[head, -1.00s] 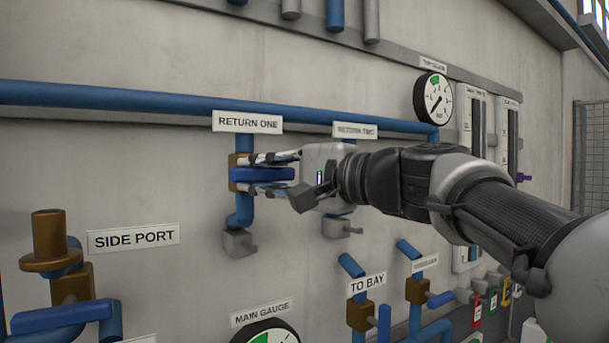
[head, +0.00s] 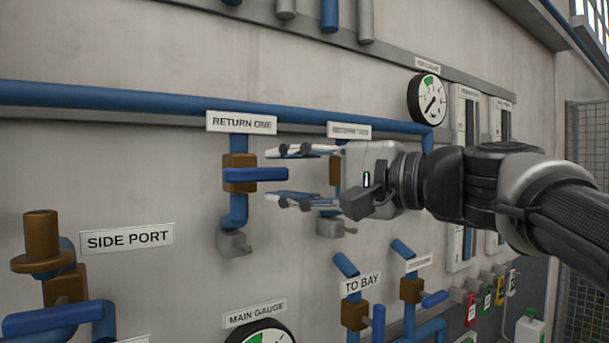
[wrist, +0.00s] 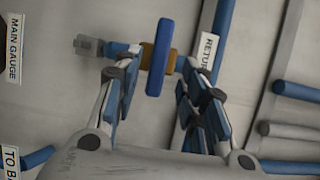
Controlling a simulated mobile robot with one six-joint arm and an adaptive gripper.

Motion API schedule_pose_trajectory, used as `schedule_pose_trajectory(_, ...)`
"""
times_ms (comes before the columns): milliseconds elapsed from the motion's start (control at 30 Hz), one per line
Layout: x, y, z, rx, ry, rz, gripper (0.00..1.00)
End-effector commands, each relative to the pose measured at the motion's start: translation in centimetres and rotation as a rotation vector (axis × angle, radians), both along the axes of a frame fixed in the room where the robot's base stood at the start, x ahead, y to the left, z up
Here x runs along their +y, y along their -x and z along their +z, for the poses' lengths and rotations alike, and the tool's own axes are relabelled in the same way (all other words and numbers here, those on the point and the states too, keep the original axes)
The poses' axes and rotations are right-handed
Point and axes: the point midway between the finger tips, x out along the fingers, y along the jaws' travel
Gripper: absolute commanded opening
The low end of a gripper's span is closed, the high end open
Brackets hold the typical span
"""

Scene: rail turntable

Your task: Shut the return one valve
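The return one valve is a brown body (head: 239,173) on a vertical blue pipe, below the RETURN ONE label (head: 241,122). Its blue lever (head: 256,174) lies horizontal, across the pipe, pointing right in the head view. My gripper (head: 290,175) is open to the right of the valve, one finger above the lever's level and one below, clear of it. In the wrist view the lever (wrist: 161,58) stands beyond the open fingertips, in line with the gap between them (wrist: 150,85). The brown body (wrist: 148,57) shows behind it.
The RETURN TWO valve (head: 335,172) is partly hidden behind my gripper. Below are the SIDE PORT fitting (head: 42,240), the main gauge (head: 262,337) and the TO BAY valve (head: 355,315). A long blue pipe (head: 120,101) runs above. Bare wall lies left of the valve.

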Motion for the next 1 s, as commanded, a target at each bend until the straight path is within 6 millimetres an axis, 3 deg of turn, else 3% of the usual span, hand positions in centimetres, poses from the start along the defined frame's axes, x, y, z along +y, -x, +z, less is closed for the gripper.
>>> schedule_pose_trajectory(100,-2.2,1.1,0.0,0.000,0.000,-0.006,0.38)
schedule_pose_trajectory(300,-4.2,2.4,0.0,0.001,0.000,-0.002,0.38)
schedule_pose_trajectory(833,-4.5,2.7,-0.2,0.002,0.003,0.000,0.38)
schedule_pose_trajectory(933,-4.3,2.9,-1.6,0.013,0.030,-0.007,0.38)
schedule_pose_trajectory(1000,-4.1,3.3,-3.8,0.031,0.078,-0.016,0.38)
